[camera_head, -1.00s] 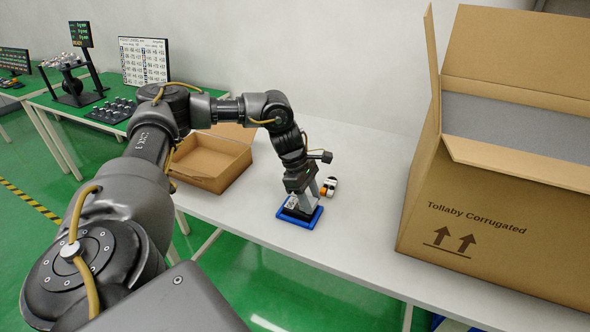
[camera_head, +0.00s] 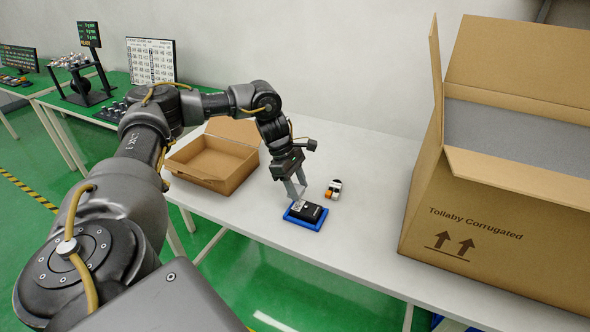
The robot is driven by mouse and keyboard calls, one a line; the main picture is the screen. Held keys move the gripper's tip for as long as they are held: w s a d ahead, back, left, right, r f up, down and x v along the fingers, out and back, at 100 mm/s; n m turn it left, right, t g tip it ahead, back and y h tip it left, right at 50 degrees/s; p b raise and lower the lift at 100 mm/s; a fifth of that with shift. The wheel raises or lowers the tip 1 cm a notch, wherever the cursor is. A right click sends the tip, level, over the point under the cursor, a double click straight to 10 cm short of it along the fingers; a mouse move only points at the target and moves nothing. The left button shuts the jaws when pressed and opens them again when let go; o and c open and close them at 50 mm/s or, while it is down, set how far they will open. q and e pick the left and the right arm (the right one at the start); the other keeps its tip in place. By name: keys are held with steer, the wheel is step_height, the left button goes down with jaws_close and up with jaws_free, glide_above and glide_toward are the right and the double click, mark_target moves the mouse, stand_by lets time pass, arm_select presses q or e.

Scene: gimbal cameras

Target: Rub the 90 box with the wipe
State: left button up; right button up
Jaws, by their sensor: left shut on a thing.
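A black box (camera_head: 312,213) lies in a shallow blue tray (camera_head: 318,227) on the white table; it is the likely 90 box, but I cannot read a 90 on it. My left gripper (camera_head: 297,197) points down at the left end of the box. It is shut on a small pale thing, probably the wipe, largely hidden at the fingertips. I cannot tell whether this touches the box. My right gripper is not in view.
A small white, black and orange item (camera_head: 334,190) stands just behind the tray. An open shallow carton (camera_head: 216,163) is to the left, and a large open carton (camera_head: 470,220) fills the right. The table (camera_head: 365,160) between them is mostly clear.

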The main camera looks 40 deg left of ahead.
arm_select(q)
step_height(320, 180, up, 4)
steer(key=shift+a+f+p, duration=0.1)
steer(key=shift+f+p, duration=0.15)
steer(key=shift+p, duration=1)
steer(key=shift+r, duration=0.25)
